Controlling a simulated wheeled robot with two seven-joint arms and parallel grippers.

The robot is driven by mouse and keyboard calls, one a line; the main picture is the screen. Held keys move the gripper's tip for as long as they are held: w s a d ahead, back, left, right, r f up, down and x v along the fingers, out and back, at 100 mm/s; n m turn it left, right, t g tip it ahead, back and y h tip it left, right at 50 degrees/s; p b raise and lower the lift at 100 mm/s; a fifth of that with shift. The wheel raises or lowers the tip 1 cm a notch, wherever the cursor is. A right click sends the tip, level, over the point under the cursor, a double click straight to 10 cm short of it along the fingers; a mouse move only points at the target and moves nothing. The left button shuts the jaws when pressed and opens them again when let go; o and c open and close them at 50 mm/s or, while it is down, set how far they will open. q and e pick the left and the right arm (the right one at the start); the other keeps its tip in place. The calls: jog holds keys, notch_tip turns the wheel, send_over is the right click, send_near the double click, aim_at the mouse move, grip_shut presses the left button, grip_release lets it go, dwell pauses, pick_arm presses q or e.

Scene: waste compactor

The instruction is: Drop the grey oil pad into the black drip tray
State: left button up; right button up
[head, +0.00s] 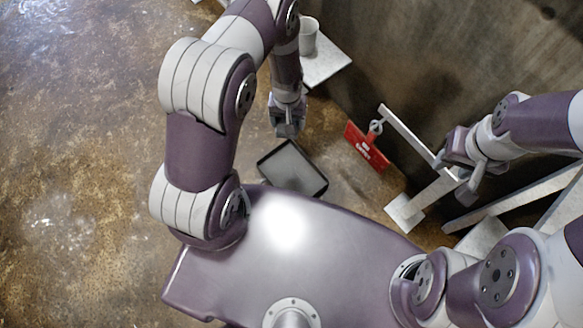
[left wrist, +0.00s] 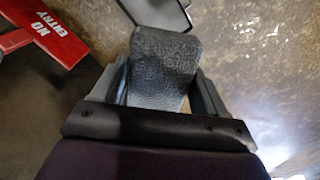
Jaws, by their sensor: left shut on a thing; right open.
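My left gripper (head: 287,128) hangs over the floor, just behind the black drip tray (head: 300,166) in the head view. In the left wrist view the grey oil pad (left wrist: 161,68), a dark textured block, sits between the two fingers of my left gripper, which is shut on it. In the head view the pad is hard to tell from the gripper. Part of the tray (left wrist: 160,12) shows beyond the pad at the top of the left wrist view. My right gripper (head: 470,178) is open and empty at the right, far from the tray.
A red NO ENTRY sign (head: 367,147) hangs near a pale bar right of the tray; it also shows in the left wrist view (left wrist: 42,32). A white cup (head: 308,36) stands on a pale slab at the back. A dark wall closes the back right. The left floor is clear.

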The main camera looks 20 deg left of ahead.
pick_arm(q)
notch_tip(320, 180, down, 36)
jog(key=n+b, duration=0.3)
jog(key=b, duration=3.1)
jog(key=shift+s+a+f, duration=0.15)
jog(key=shift+f, duration=0.05)
jog(key=o, duration=1)
jog(key=shift+o, duration=0.2)
notch_tip(320, 180, up, 13)
jog(key=p, duration=0.9)
jog(key=shift+f, duration=0.15)
